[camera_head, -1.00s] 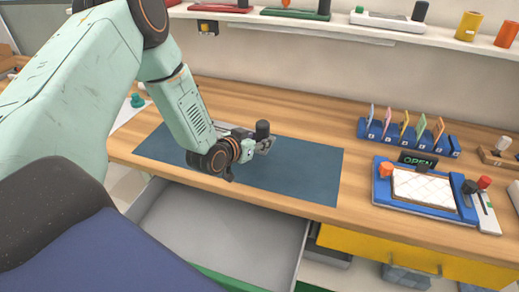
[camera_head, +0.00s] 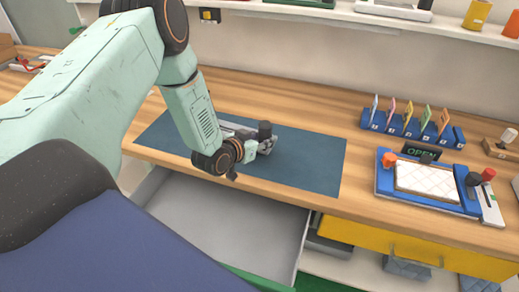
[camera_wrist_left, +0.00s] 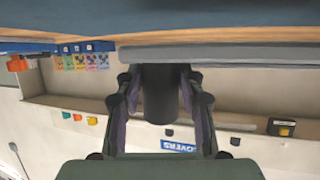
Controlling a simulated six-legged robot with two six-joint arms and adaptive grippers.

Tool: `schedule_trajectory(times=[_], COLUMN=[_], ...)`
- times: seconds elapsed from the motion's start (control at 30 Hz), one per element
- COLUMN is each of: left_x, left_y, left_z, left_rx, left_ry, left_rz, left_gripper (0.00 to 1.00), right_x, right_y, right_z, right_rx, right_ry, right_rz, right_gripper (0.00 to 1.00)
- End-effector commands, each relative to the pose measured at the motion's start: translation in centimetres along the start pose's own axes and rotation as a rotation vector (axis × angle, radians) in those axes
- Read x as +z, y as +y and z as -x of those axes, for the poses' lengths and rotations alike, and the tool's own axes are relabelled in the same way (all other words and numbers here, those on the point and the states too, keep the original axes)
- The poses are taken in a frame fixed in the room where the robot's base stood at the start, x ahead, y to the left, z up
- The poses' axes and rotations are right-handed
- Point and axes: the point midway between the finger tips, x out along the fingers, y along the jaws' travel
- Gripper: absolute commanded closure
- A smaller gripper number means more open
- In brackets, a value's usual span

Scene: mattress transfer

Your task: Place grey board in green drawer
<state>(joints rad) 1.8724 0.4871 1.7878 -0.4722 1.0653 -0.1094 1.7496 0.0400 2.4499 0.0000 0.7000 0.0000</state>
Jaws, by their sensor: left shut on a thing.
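My left gripper (camera_head: 258,146) is over the dark blue mat on the bench. It is shut on the black knob (camera_head: 265,130) of the grey board (camera_head: 236,127), which is mostly hidden behind my gripper and wrist. In the left wrist view the knob (camera_wrist_left: 158,95) is between the two fingers (camera_wrist_left: 160,105), with the board's grey edge (camera_wrist_left: 225,54) running beside it. I cannot tell whether the board touches the mat. The green drawer (camera_head: 255,280) is pulled open below the bench front, its grey inside bare where visible. My right gripper is not in view.
The blue mat (camera_head: 310,165) lies flat on the wooden bench (camera_head: 325,100). A blue tray with a white pad (camera_head: 428,180) and a blue rack of coloured cards (camera_head: 410,125) stand to the right. A yellow drawer front (camera_head: 410,250) is right of the open drawer.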

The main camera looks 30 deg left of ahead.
Motion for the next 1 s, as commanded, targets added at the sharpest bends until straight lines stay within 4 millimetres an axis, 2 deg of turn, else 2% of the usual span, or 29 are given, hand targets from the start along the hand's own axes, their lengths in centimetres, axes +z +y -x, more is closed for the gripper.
schedule_trajectory(times=[0.3, 0.83, 0.87, 1.0], left_x=[3.2, 4.0, 4.0, 4.0], left_y=[0.0, 0.0, 0.0, 0.0], left_z=[-1.4, -1.8, -1.7, -1.7], left_rx=[-0.001, -0.001, -0.001, -0.001], left_ry=[0.003, 0.005, 0.002, 0.002], left_rz=[-0.002, -0.001, 0.001, 0.001], left_gripper=[1.0, 1.0, 0.59, 0.48], right_x=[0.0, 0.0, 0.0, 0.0], right_y=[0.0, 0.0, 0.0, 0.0], right_z=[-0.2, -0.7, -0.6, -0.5], right_rx=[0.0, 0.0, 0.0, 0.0], right_ry=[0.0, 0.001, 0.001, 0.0], right_rz=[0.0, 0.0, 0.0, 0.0], right_gripper=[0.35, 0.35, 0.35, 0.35])
